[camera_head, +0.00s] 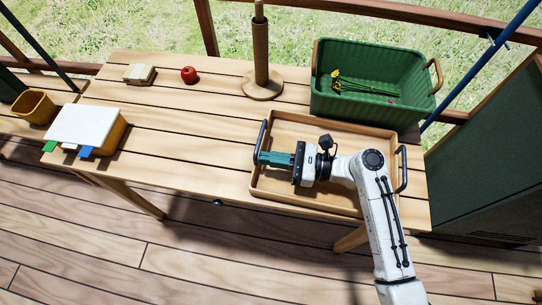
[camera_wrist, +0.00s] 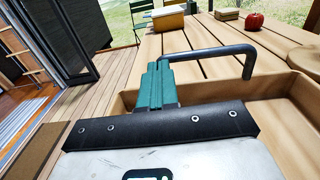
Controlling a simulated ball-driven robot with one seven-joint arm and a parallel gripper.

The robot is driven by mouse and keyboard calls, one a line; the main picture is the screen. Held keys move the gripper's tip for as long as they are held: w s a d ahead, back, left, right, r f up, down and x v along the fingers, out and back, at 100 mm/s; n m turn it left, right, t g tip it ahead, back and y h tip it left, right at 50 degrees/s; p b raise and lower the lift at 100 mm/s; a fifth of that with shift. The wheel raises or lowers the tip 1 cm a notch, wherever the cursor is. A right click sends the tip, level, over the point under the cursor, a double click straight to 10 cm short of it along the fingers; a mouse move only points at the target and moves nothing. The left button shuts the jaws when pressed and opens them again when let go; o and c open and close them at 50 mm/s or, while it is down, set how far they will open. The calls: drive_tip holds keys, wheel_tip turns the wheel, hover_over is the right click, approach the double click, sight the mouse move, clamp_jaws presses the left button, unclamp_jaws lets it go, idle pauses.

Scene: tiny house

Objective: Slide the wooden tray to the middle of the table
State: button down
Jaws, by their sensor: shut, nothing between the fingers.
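The wooden tray (camera_head: 325,128) lies at the right end of the slatted wooden table (camera_head: 190,118), with a dark handle at each short side. My gripper (camera_head: 260,158) reaches in from the right over the tray, its green fingers pointing left. The fingertips are at the tray's left handle (camera_head: 260,138); whether they touch it I cannot tell. In the wrist view the closed green fingers (camera_wrist: 155,82) are beside the near end of the dark handle (camera_wrist: 215,53), which rises from the tray's wall (camera_wrist: 275,85). Nothing shows between the fingers. My arm hides part of the tray's floor.
A green basket (camera_head: 340,105) stands behind the tray, and a wooden post on a round base (camera_head: 263,88) stands left of it. A red apple (camera_head: 189,75) and a small pale block (camera_head: 139,75) lie farther left. A white-topped box (camera_head: 85,125) is at the left end. The table's middle is clear.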

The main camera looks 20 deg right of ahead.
drive_tip(key=shift+a, duration=0.1)
drive_tip(key=p+x, duration=0.1)
drive_tip(key=x, duration=2.6)
drive_tip(key=shift+w+a, duration=0.1)
drive_tip(key=shift+a, duration=0.05)
